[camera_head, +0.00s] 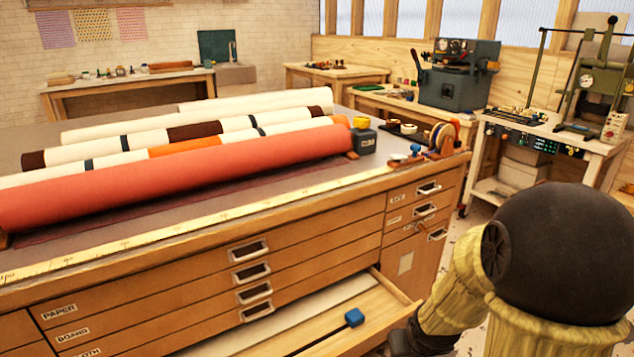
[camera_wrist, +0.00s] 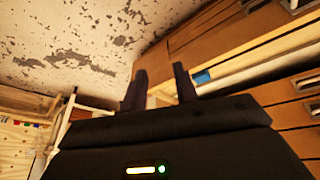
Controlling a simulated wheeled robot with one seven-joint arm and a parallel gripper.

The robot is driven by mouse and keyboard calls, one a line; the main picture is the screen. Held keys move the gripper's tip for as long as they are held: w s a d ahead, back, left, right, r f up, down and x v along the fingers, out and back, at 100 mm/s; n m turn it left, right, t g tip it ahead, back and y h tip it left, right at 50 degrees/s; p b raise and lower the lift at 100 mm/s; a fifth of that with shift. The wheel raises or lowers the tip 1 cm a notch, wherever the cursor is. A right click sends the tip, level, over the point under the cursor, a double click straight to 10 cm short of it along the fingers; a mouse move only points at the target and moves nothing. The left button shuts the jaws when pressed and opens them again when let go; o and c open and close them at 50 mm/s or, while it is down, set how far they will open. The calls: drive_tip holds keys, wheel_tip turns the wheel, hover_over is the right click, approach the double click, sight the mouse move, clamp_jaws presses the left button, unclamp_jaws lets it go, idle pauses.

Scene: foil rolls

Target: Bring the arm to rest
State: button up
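My arm, with a large black rounded joint and pale yellow-brown covers, fills the lower right of the head view. It bends down beside the open drawer (camera_head: 385,306) of the wooden cabinet. In the wrist view my gripper (camera_wrist: 160,80) has its two dark fingers apart, with nothing between them. The fingertips point towards the floor and the drawer side. In the head view the fingers are hidden below the frame edge.
Several long rolls, including a red one (camera_head: 175,176), lie on the cabinet top (camera_head: 320,188). A tape dispenser (camera_head: 441,140) stands at its right corner. A bench (camera_head: 540,131) with equipment stands at right. Worn floor (camera_wrist: 70,40) is open beside the cabinet.

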drive_tip(key=s+a+r+g, duration=0.2)
drive_tip(key=s+a+r, duration=0.2)
drive_tip(key=s, duration=0.5)
drive_tip(key=w+p+v, duration=0.3)
drive_tip(key=p+v, duration=1.2)
drive_tip(key=w+d+r+p+v, duration=0.1)
drive_tip(key=w+p+v, duration=0.2)
drive_tip(key=p+v, duration=1.2)
drive_tip(key=shift+w+r+m+y+p, duration=0.3)
drive_tip(key=shift+w+r+p, duration=0.1)
drive_tip(key=shift+w+p, duration=0.3)
drive_tip(key=shift+d, duration=0.15)
drive_tip(key=shift+d, duration=0.1)
